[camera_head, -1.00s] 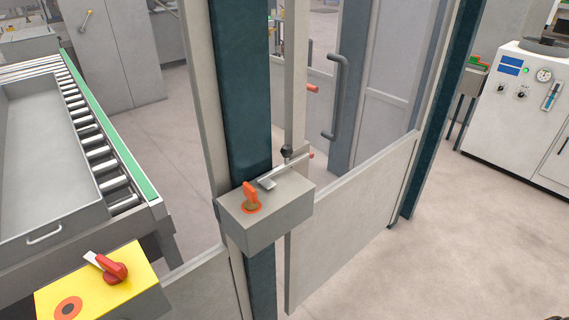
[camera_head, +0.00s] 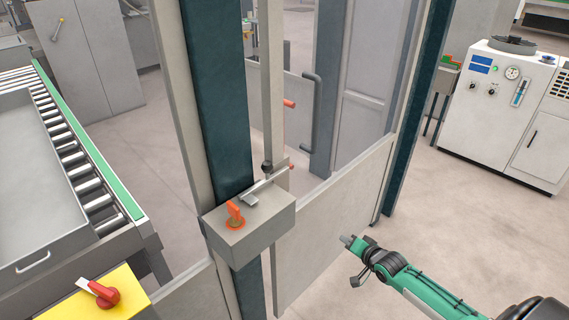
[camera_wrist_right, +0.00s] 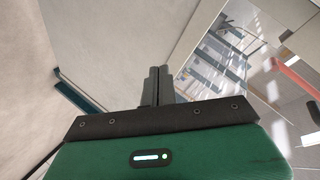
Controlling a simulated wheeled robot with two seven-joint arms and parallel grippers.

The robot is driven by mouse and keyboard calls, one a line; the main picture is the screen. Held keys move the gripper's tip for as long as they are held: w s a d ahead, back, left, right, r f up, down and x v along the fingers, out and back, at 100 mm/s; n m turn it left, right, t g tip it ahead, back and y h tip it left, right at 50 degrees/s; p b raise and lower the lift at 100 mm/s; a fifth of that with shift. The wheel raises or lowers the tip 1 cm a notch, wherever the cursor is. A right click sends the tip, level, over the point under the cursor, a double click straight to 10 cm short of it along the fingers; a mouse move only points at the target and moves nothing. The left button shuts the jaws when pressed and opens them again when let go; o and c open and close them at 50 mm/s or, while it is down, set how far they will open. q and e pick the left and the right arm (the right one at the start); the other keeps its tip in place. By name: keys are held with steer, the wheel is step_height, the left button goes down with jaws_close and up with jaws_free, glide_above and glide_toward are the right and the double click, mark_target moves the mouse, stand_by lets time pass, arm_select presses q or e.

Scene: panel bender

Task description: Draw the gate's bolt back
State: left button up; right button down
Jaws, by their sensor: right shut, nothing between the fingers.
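The bolt (camera_head: 262,184) is a thin metal bar with a black knob (camera_head: 267,168) standing up from it. It runs between the gate's edge and the top of a grey lock box (camera_head: 250,232) on the dark green post. An orange key-like knob (camera_head: 235,213) sits on the box. The gate (camera_head: 325,225) is a grey panel with a dark upright handle (camera_head: 314,110). My right gripper (camera_head: 349,241) is to the right of the box and lower in the picture, apart from the bolt. In the wrist view its fingers (camera_wrist_right: 158,70) are together and empty. My left gripper is out of view.
A yellow control box (camera_head: 110,298) with a red switch is at the lower left. A roller conveyor (camera_head: 85,150) with a grey tray lies behind it. A white machine (camera_head: 505,105) stands at the back right. The floor at right is open.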

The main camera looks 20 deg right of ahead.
mark_target(268, 176)
steer(key=w+a+r+m+t+y+p, duration=0.1)
steer(key=a+r+y, duration=0.2)
steer(key=r, duration=1.2)
steer(key=a+r+t+y+p, duration=0.1)
steer(key=a+r, duration=0.6)
steer(key=r, duration=0.9)
steer(key=shift+w+m+t+y, duration=0.35)
steer(key=shift+m+t+y, duration=0.05)
steer(key=shift+y, duration=0.5)
steer(key=shift+w, duration=0.1)
steer(key=w+a+p, duration=0.1)
steer(key=w+a, duration=0.1)
steer(key=w, duration=0.1)
steer(key=w+a+p, duration=0.2)
steer(key=w+a+f+p, duration=0.1)
steer(key=w+a+p, duration=0.1)
steer(key=w+a, duration=0.1)
steer(key=shift+w, duration=0.3)
steer(key=shift+a+f+p, duration=0.25)
steer(key=shift+a+p, duration=0.1)
steer(key=shift+p, duration=0.05)
